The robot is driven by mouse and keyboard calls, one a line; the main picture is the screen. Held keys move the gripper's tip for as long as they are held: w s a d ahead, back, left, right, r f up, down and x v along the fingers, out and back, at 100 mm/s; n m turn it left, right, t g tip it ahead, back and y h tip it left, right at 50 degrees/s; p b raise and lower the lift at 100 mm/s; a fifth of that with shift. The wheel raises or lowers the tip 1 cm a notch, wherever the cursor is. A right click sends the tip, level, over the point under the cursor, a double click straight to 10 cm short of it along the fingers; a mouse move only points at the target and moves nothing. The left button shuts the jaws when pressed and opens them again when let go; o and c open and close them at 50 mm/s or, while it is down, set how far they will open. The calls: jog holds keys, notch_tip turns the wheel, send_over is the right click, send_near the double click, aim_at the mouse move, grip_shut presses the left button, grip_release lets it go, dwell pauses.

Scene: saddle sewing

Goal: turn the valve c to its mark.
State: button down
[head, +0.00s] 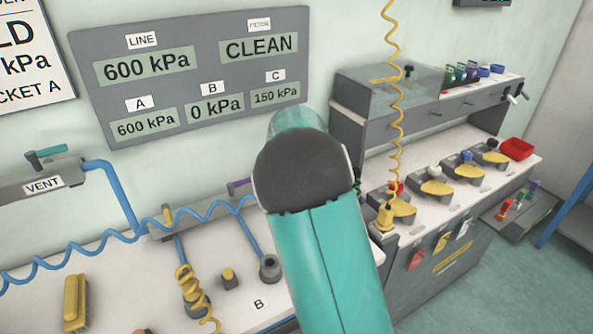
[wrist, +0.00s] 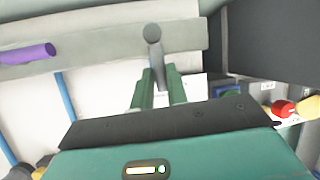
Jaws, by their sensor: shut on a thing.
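In the wrist view my gripper (wrist: 157,92) has its two green fingers on either side of a grey lever with a round end (wrist: 153,50). It is shut on this lever, which appears to be the handle of valve c. The lever stands in front of a pale grey rail. I cannot make out its mark. In the head view my teal arm hides valve c and the gripper. The wall panel (head: 188,108) reads 150 kPa under C, 0 kPa under B, and 600 kPa under A and LINE.
A purple valve handle (wrist: 27,54) is left of the grey lever; it also shows in the head view (head: 238,187). A dark box (wrist: 262,38) stands close on the right. Blue hoses (head: 112,195) and a yellow coiled cord (head: 395,120) hang nearby.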

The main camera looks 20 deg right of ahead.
jog(key=shift+a+m, duration=0.25)
jog(key=shift+m, duration=0.15)
jog(key=c, duration=1.4)
grip_release()
jog(key=shift+r, duration=0.15)
jog(key=v, duration=1.3)
jog(key=shift+s+a+r, duration=0.15)
jog(key=shift+a+r, duration=0.1)
jog(key=shift+a, duration=0.05)
